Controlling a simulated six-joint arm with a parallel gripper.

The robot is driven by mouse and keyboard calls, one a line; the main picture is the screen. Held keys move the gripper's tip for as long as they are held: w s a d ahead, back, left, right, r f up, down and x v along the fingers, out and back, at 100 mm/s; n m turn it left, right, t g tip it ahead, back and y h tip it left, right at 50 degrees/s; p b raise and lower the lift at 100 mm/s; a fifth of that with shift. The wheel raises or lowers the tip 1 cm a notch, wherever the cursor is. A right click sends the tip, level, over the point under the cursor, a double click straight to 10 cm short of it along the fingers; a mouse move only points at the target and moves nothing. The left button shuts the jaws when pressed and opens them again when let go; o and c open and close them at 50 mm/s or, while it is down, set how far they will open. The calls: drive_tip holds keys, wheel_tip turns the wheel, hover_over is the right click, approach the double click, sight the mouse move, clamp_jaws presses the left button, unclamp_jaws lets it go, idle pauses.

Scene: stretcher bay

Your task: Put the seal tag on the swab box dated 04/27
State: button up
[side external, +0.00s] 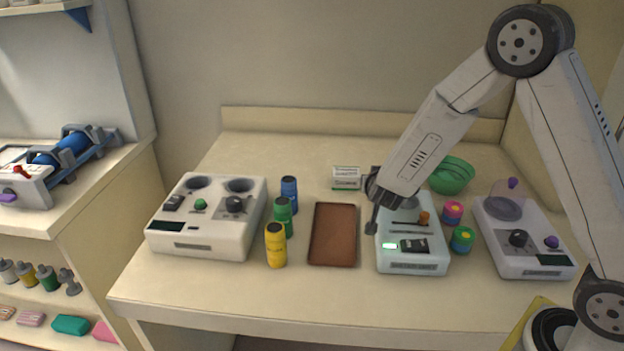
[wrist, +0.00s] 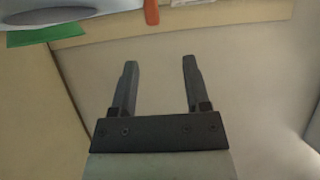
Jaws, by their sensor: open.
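A small white box with green bands (side external: 346,178) stands at the back of the table, left of my gripper. It may be a swab box, but its print is too small to read and I see no date. I cannot make out a seal tag in either view. My gripper (side external: 373,218) is over the left side of the middle white device (side external: 412,262). In the wrist view my gripper (wrist: 160,68) has its two fingers apart with nothing between them.
A brown tray (side external: 333,234) lies left of the middle device, with blue, green and yellow bottles (side external: 275,245) beyond it. White devices stand at left (side external: 205,220) and right (side external: 525,240). A green bowl (side external: 452,176) sits behind. The front table strip is clear.

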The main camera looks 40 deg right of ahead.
drive_tip(key=s+a+n+g+y, duration=0.1)
drive_tip(key=s+a+n+y, duration=0.1)
drive_tip(key=s+a+y, duration=0.1)
drive_tip(key=s+a+n+g+y, duration=0.1)
drive_tip(key=s+a+n+y, duration=0.1)
drive_tip(key=s+a+y, duration=0.1)
drive_tip(key=s+a+r+n+g+y, duration=0.1)
drive_tip(key=s+a+n+y, duration=0.1)
drive_tip(key=s, duration=0.5)
drive_tip(key=shift+a+n+g+y, duration=0.4)
drive_tip(key=shift+a+n, duration=0.2)
drive_tip(key=shift+a, duration=0.75)
drive_tip(key=s+n+g, duration=0.1)
drive_tip(key=s+g, duration=0.1)
drive_tip(key=s, duration=0.5)
drive_tip(key=shift+d+g, duration=0.2)
drive_tip(key=shift+g, duration=0.2)
drive_tip(key=shift+o, duration=0.5)
drive_tip(key=shift+f, duration=0.1)
